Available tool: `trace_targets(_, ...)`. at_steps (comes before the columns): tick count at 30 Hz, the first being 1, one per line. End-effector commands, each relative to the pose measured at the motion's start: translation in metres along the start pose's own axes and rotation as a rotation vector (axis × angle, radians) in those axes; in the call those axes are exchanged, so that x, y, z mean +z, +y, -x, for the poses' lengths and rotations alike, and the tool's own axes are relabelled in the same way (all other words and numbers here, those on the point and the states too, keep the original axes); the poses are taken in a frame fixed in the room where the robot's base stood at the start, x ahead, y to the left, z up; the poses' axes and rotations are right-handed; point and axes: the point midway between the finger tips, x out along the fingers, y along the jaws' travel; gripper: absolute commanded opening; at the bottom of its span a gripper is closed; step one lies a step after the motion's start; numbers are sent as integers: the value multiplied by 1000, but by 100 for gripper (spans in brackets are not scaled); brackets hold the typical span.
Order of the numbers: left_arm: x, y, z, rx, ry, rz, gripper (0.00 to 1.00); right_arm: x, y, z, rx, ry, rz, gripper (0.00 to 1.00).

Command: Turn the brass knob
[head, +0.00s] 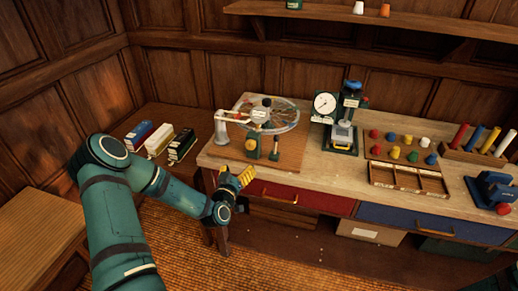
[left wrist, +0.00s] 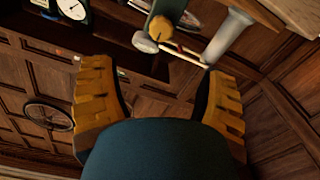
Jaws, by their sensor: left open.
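The brass knob (head: 251,144) sits on a green post on the wooden board at the left end of the workbench, in front of a clear wheel. In the left wrist view the knob (left wrist: 160,27) shows near the top, beyond and between the fingertips. My left gripper (head: 245,176) has yellow fingers and is at the bench's front left edge, below and in front of the knob. It is open and empty, apart from the knob. The left wrist view shows its two fingers (left wrist: 158,80) spread wide. My right gripper is in neither view.
The clear wheel (head: 283,116), a white cylinder (head: 221,127) and a second green post (head: 274,149) stand close around the knob. A dial-gauge stand (head: 345,130) is to the right. Red (head: 294,202) and blue drawers form the bench front.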

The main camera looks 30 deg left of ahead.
Motion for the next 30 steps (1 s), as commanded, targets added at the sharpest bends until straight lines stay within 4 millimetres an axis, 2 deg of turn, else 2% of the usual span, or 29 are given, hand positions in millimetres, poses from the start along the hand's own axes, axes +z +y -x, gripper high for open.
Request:
trace_targets(5, -1, -1, -15, -2, 6, -2, 74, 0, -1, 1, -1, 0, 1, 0)
trace_targets(21, -1, 0, -113, -2, 3, 0, 74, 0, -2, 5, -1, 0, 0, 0)
trace_targets(30, -1, 0, -136, -1, 2, -1, 74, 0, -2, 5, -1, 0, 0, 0)
